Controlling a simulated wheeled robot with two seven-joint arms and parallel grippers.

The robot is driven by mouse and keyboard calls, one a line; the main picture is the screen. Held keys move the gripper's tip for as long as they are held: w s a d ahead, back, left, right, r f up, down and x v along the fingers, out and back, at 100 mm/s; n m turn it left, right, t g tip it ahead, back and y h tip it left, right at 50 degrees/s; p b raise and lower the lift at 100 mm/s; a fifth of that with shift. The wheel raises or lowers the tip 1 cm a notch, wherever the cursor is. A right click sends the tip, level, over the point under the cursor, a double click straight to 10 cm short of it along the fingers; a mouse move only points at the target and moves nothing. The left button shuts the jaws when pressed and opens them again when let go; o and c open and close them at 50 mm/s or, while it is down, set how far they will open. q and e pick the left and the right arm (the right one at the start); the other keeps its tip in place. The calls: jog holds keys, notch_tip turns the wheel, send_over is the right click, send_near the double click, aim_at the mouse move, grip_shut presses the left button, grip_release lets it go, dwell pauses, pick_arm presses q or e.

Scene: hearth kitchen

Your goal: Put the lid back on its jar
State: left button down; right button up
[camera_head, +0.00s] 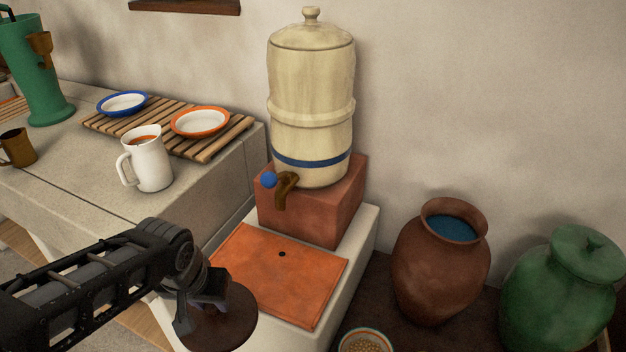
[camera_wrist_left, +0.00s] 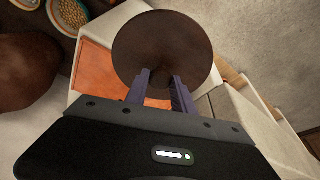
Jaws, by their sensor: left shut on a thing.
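A round dark brown lid (camera_head: 232,322) hangs from my left gripper (camera_head: 203,304) at the front of the head view. The gripper is shut on it, and the lid also shows in the left wrist view (camera_wrist_left: 162,32) beyond the fingers. My right gripper is not in view.
An orange tray (camera_head: 279,270) lies in front of a cream water dispenser (camera_head: 311,105) with a tap. A green lidded jar (camera_head: 566,290) stands right of the brown jar. A bowl of grains (camera_head: 364,342) sits in front. A white mug (camera_head: 148,160) stands on the left counter.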

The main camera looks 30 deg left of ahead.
pick_arm(q)
jog(key=shift+w+r, duration=0.3)
jog(key=shift+w, duration=0.05)
jog(key=w+d+r+m+p, duration=0.2)
jog(key=w+d+p, duration=0.4)
jog(key=w, duration=0.5)
jog(key=w+d+r+m+h+p, duration=0.1)
jog(key=w+d+r+p, duration=0.4)
jog(key=w+d, duration=0.6)
jog(key=shift+w+r+m+p, duration=0.15)
jog(key=shift+w+m+p, duration=0.2)
jog(key=shift+w+m, duration=0.45)
jog(key=shift+s, duration=0.1)
